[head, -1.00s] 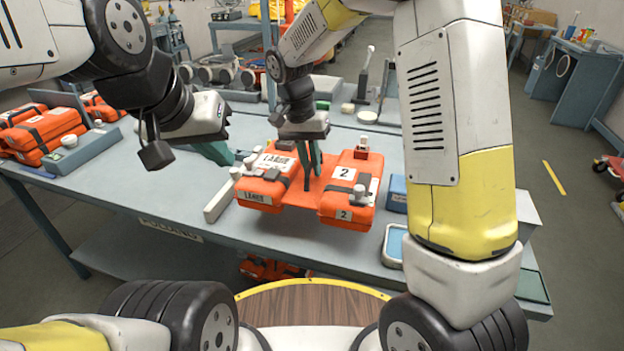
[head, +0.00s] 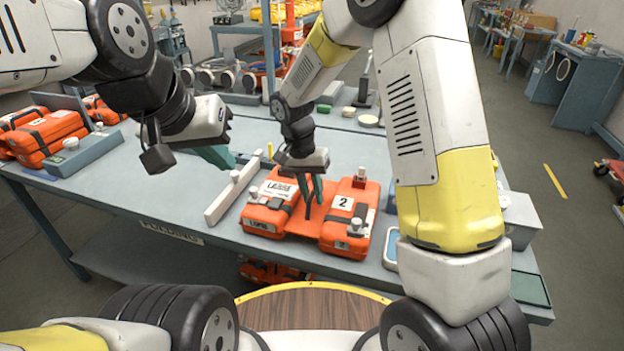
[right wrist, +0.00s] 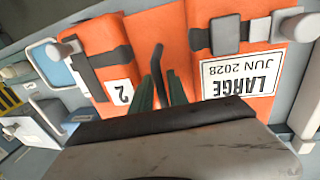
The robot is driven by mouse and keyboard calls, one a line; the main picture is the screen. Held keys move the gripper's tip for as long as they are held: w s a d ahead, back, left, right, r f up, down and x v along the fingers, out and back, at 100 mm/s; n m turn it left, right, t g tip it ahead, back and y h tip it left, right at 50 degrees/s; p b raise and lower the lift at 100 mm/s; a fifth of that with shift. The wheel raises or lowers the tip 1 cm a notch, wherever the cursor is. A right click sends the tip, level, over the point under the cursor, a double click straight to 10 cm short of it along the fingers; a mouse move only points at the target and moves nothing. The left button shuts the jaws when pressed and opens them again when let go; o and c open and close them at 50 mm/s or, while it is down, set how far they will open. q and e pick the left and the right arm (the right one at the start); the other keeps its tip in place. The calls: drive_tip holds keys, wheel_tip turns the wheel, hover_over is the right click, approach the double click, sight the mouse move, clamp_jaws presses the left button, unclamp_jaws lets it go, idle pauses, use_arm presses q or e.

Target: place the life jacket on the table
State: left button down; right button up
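The orange life jacket (head: 330,229) has two padded blocks with white labels, one reading "2", joined by a flat orange middle. It is over the front part of the grey table (head: 150,192), low and level; contact underneath is hidden. My right gripper (head: 311,190) comes down from above at its middle. In the right wrist view its green fingers (right wrist: 160,90) are close together around a dark strap (right wrist: 157,62) between the blocks. My left gripper (head: 222,157) is above the table to the left, away from the jacket; its finger gap is not clear.
More orange jackets (head: 45,135) lie at the far left beside a grey tray. The table's left front is clear.

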drive_tip(key=shift+o, duration=0.8)
wheel_tip(320, 180, up, 11)
drive_tip(key=a, duration=0.2)
drive_tip(key=s+d+r+t+y, duration=0.1)
drive_tip(key=s+d+r, duration=0.1)
drive_tip(key=d+r, duration=0.35)
drive_tip(key=s+d+r+n+t+y, duration=0.1)
drive_tip(key=s+d+r+n+t, duration=0.1)
drive_tip(key=s+d, duration=0.3)
drive_tip(key=s+d+r+n+t+y, duration=0.2)
drive_tip(key=s+d+r+t, duration=0.1)
drive_tip(key=s, duration=0.8)
drive_tip(key=shift+s+d+r+t, duration=0.25)
drive_tip(key=shift+d+r+t, duration=0.15)
drive_tip(key=shift+d+r, duration=0.55)
drive_tip(key=shift+d+f, duration=0.2)
